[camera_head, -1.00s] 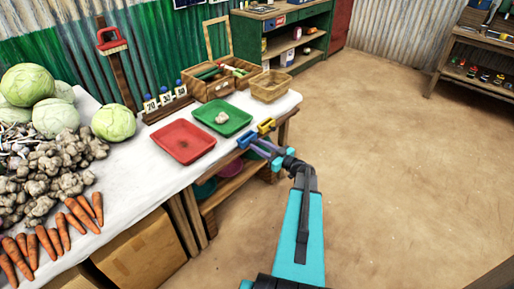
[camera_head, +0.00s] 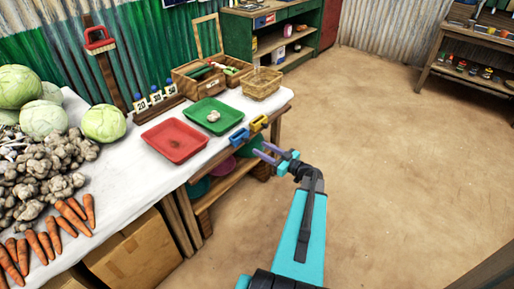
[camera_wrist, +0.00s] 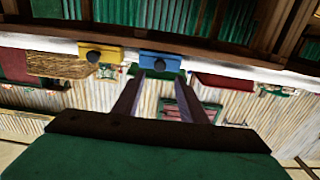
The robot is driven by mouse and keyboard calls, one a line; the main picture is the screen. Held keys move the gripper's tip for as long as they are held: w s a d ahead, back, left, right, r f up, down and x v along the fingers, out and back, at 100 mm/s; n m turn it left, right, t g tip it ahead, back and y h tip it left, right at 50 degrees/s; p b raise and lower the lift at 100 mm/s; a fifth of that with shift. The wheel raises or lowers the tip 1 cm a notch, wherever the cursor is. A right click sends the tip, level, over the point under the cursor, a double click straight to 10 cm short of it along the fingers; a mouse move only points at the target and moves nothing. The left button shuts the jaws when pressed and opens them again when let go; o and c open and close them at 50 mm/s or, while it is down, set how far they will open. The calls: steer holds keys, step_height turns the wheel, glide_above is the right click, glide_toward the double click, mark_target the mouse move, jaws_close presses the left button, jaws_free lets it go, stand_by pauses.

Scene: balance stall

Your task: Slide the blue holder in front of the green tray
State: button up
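The blue holder (camera_head: 239,136) sits at the table's front edge, beside the near side of the green tray (camera_head: 193,121). A whitish lump (camera_head: 213,116) lies in that tray. In the wrist view, which looks upside down, the blue holder (camera_wrist: 160,60) shows a dark round knob, with a strip of green tray (camera_wrist: 150,73) behind it. My gripper (camera_head: 262,152) is off the table's front edge, pointing at the blue holder. Its two fingers are apart with nothing between them, and a gap shows between them and the holder.
A yellow holder (camera_head: 259,123) stands on the same edge, right of the blue one. The red tray (camera_head: 175,140) is left of the green tray, and a wicker basket (camera_head: 262,85) stands behind the yellow holder. The floor (camera_head: 400,150) to the right is clear.

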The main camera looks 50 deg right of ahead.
steer(key=s, duration=0.7)
steer(key=shift+s+d+b, duration=0.15)
steer(key=shift+d+b, duration=0.15)
steer(key=w+a+f+m+g+h, duration=0.35)
steer(key=w+f+h, duration=0.4)
steer(key=w, duration=0.45)
steer(key=s+a+f+m+g, duration=0.1)
steer(key=a+f+m+g, duration=0.1)
steer(key=a+f+g, duration=0.85)
steer(key=s+a+f+y, duration=0.2)
steer(key=s+a+f, duration=0.4)
steer(key=a+f, duration=0.55)
steer(key=s+a+f+n+g+y, duration=0.2)
steer(key=s+a+g, duration=0.7)
steer(key=s+a, duration=1.3)
steer(key=shift+a+n+y, duration=0.85)
steer(key=shift+n+y, duration=0.1)
steer(key=shift+n, duration=0.3)
